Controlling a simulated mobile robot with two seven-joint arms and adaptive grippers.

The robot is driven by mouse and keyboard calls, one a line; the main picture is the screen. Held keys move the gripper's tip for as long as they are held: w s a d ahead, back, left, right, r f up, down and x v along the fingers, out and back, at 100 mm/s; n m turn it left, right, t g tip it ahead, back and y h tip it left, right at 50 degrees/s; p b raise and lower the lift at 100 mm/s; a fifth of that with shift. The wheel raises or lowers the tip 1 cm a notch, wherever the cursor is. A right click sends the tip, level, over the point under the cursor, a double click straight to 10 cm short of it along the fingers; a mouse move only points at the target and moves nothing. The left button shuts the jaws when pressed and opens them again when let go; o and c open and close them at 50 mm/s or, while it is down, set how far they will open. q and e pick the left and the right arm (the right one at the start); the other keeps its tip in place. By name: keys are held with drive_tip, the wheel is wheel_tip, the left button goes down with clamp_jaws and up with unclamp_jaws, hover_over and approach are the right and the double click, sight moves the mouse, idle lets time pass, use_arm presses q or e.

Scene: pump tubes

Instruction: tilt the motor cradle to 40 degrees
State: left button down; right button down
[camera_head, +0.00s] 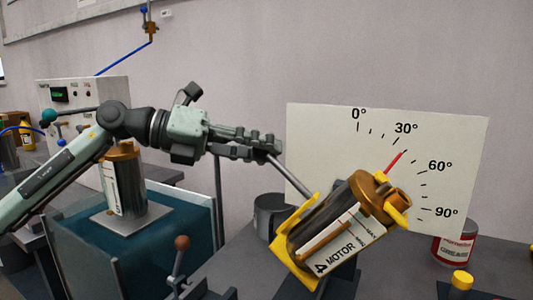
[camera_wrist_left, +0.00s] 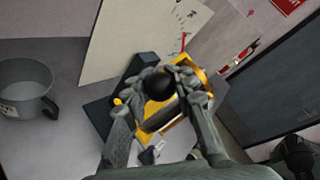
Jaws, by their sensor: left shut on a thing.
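The yellow motor cradle (camera_head: 283,262) holds a cylinder labelled "4 MOTOR" (camera_head: 345,235), tilted with its brown-capped end up to the right. The white angle board (camera_head: 325,150) stands behind it. The red pointer (camera_head: 394,162) lies between the 30° and 60° marks, nearer 30°. My left gripper (camera_head: 272,143) is shut on the cradle's grey lever (camera_head: 288,178), at its upper end. In the left wrist view the lever's black knob (camera_wrist_left: 158,86) sits between my left gripper's fingers (camera_wrist_left: 157,95), with the cradle beyond. My right gripper is not in view.
A grey mug (camera_head: 268,218) stands behind the cradle; it also shows in the left wrist view (camera_wrist_left: 22,92). A red-labelled can (camera_head: 454,245) stands at right. Another capped cylinder (camera_head: 124,185) stands on a plate at left. A brown-knobbed lever (camera_head: 181,246) stands in front.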

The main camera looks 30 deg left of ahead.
use_arm(q)
drive_tip(key=shift+r, duration=0.5)
drive_tip(key=c, duration=1.7)
unclamp_jaws()
drive_tip(key=o, duration=0.5)
drive_tip(key=shift+s, duration=0.15)
drive_tip(key=shift+f, duration=0.15)
drive_tip(key=shift+s+a, duration=0.25)
drive_tip(key=shift+a, duration=0.3)
drive_tip(key=v, duration=1.1)
drive_tip(key=shift+d, duration=0.15)
